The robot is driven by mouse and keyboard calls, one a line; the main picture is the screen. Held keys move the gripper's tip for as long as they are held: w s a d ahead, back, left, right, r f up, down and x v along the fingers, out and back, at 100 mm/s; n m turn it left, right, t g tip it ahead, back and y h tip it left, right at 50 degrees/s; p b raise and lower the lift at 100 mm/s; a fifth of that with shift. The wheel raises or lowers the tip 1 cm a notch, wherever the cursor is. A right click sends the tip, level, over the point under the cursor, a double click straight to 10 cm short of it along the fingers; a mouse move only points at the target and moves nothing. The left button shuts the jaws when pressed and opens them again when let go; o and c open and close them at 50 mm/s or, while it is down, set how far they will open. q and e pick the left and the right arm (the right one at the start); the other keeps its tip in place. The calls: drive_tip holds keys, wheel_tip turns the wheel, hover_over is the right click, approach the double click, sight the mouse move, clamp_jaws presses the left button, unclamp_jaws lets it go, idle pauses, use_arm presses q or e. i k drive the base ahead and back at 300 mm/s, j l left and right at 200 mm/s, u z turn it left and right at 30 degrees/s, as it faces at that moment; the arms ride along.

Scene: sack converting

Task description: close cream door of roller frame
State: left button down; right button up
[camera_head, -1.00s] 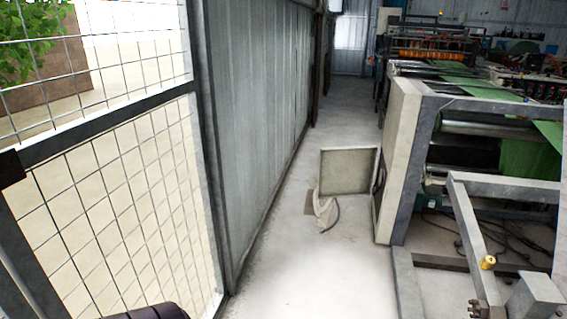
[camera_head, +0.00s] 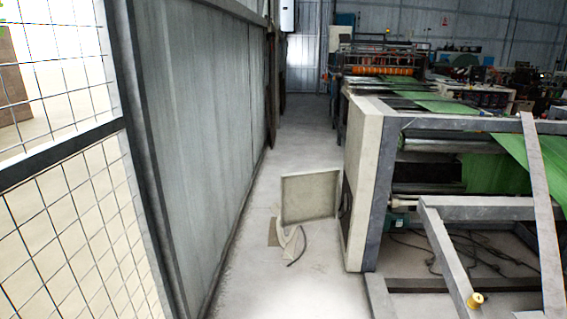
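The cream door (camera_head: 310,197) stands open on the left side of the roller frame (camera_head: 364,180). It sticks out to the left into the aisle, and its flat face is toward me. A dark opening (camera_head: 346,208) shows in the frame's side just right of the door. Neither of my grippers is in view.
A pale crumpled piece with a dark cord (camera_head: 293,244) lies on the floor below the door. A corrugated metal wall (camera_head: 200,130) and a mesh gate (camera_head: 70,220) line the left. Grey rails (camera_head: 445,255) jut out at the right.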

sight(307, 197)
drive_tip(key=i+l, duration=0.1)
drive_tip(key=i, duration=1.05)
drive_tip(key=i+l, duration=0.15)
drive_tip(key=i, duration=1)
